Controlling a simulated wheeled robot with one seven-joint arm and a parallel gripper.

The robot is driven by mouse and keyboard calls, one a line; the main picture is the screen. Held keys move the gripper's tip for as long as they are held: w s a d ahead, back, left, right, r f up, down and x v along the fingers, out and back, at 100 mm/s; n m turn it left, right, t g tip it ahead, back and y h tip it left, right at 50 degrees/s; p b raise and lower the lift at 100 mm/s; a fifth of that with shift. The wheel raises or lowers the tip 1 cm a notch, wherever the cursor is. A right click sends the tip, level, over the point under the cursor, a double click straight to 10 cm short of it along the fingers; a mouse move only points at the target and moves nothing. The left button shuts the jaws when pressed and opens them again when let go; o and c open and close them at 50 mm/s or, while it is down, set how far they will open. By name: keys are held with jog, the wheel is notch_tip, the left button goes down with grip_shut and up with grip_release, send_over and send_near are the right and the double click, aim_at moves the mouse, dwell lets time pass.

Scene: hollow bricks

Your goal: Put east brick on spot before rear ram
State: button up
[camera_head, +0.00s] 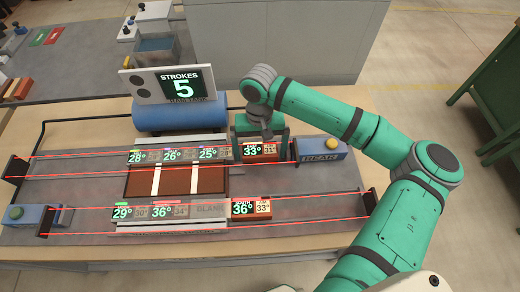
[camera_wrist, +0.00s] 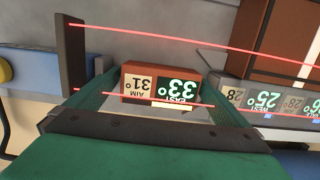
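The east brick (camera_head: 262,151) is red-brown, with a label reading 33° and aim 31°. It is at the right end of the rear lane, just left of the rear ram (camera_head: 320,150)'s dark plate. In the wrist view the east brick (camera_wrist: 160,84) is between the two fingers. My gripper (camera_head: 262,146) comes down from above with one finger at each end of the brick; it also shows in the wrist view (camera_wrist: 160,90). The fingers are very close to the brick's ends, but I cannot tell whether they press on it. The brick's underside is hidden.
Several labelled places line the rear lane (camera_head: 180,155), left of the east brick. The south brick (camera_head: 250,209) stands on the front lane, reading 36°. A blue ram (camera_head: 28,215) is at the front left. A strokes sign (camera_head: 180,85) showing 5 stands behind. Red lines edge both lanes.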

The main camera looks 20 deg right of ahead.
aim_at(260, 146)
notch_tip(260, 146, up, 12)
jog(key=w, duration=0.1)
jog(key=shift+w+d+r, duration=0.2)
dwell(0.3)
dwell(0.5)
